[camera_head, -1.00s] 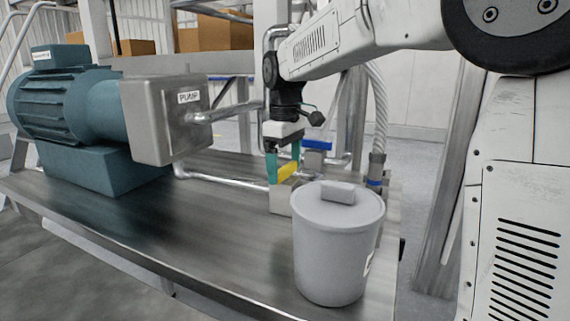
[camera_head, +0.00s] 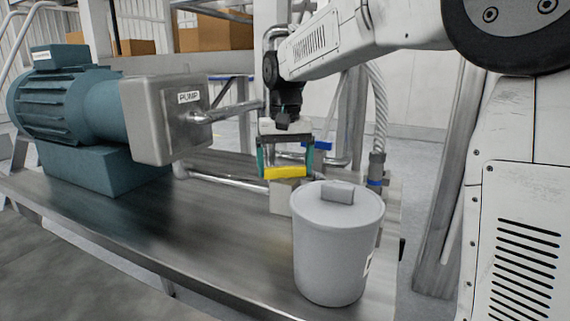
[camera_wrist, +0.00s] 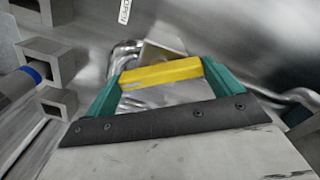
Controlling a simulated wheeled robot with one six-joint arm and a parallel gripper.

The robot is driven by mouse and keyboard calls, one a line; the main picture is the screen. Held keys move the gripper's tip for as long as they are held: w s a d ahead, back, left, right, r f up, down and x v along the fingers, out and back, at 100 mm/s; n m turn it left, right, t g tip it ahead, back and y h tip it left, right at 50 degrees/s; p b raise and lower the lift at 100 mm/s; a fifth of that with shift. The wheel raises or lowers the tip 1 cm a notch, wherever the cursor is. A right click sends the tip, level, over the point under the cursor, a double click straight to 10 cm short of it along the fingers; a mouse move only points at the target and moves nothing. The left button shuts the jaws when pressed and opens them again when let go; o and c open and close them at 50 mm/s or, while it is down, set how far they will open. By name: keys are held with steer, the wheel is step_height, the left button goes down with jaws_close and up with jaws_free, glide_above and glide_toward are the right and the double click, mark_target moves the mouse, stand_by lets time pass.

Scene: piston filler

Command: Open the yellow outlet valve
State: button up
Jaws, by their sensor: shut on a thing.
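The yellow outlet valve handle (camera_head: 288,173) sits on top of a square metal valve block (camera_head: 283,197) behind the grey lidded pot. My gripper (camera_head: 287,171) points down over it, with a teal finger at each end of the handle. In the wrist view the yellow handle (camera_wrist: 161,74) spans between the two teal fingertips of my gripper (camera_wrist: 160,80), which are shut on its ends. In the head view the handle now lies roughly crosswise. Part of the valve block is hidden behind the pot.
The grey lidded pot (camera_head: 337,250) stands close in front of the valve. A blue-handled valve (camera_head: 317,146) is just behind my gripper. The pump box (camera_head: 165,120) and teal motor (camera_head: 65,105) stand at left. The steel table (camera_head: 190,235) is bare in front of them.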

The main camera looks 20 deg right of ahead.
mark_target(285, 167)
steer(key=m, duration=0.6)
steer(key=shift+m, duration=0.3)
stand_by(0.5)
steer(key=o, duration=0.7)
step_height(285, 167, up, 8)
steer(key=shift+f, duration=0.1)
